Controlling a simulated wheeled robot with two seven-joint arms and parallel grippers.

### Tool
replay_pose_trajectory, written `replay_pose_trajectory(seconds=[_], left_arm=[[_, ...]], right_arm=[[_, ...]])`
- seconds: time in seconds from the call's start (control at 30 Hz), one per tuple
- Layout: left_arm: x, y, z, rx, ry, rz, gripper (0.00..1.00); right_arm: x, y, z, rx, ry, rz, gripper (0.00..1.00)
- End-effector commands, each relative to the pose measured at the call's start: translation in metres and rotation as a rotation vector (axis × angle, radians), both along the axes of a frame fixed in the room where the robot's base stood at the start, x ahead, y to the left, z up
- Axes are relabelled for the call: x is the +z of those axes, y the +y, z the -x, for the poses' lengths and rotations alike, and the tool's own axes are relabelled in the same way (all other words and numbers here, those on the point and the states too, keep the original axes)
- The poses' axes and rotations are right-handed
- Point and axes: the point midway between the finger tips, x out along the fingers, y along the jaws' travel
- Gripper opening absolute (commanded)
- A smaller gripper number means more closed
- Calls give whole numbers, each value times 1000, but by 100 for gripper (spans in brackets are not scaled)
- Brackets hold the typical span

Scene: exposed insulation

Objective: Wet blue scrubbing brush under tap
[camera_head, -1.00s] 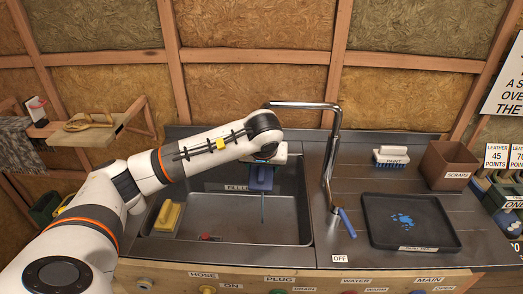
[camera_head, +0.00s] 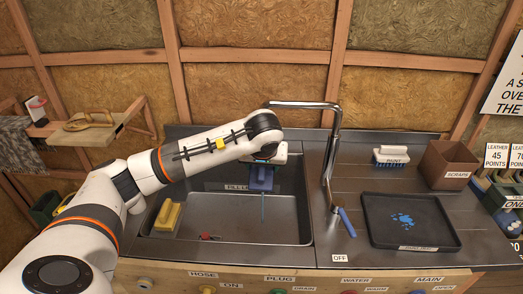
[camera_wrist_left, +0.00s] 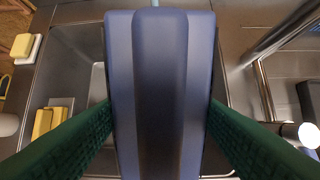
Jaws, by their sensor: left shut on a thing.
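My left gripper (camera_head: 264,160) is shut on the blue scrubbing brush (camera_head: 262,178) and holds it over the sink (camera_head: 230,217). In the left wrist view the brush (camera_wrist_left: 160,90) fills the middle between two green finger pads. The chrome tap (camera_head: 332,150) rises right of the sink; its spout reaches left above my wrist. A thin bluish streak (camera_head: 262,208) runs down below the brush; I cannot tell for sure that it is water. The tap's blue-handled lever (camera_head: 347,221) sits by a label reading OFF (camera_head: 339,258). My right gripper is not in view.
A yellow sponge-like block (camera_head: 168,216) rests at the sink's left side, and a small red item (camera_head: 209,237) lies inside. Right of the tap are a dark tray (camera_head: 440,212) with blue paint, a white PAINT brush (camera_head: 391,155) and a brown SCRAPS box (camera_head: 449,165).

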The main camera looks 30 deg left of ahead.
Motion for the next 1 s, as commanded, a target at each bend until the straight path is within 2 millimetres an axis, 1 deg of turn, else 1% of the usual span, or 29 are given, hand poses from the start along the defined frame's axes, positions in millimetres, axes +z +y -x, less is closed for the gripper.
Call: replay_pose_trajectory(seconds=[0.27,0.37,0.8,1.0], left_arm=[[1,0,0,-1,-1,0,40],[5,-2,2,-1,-1,0,40],[33,-22,30,-2,-1,-1,40],[40,-28,40,-1,-1,-1,40]], right_arm=[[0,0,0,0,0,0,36],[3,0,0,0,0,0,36],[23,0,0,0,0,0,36],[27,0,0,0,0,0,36]])
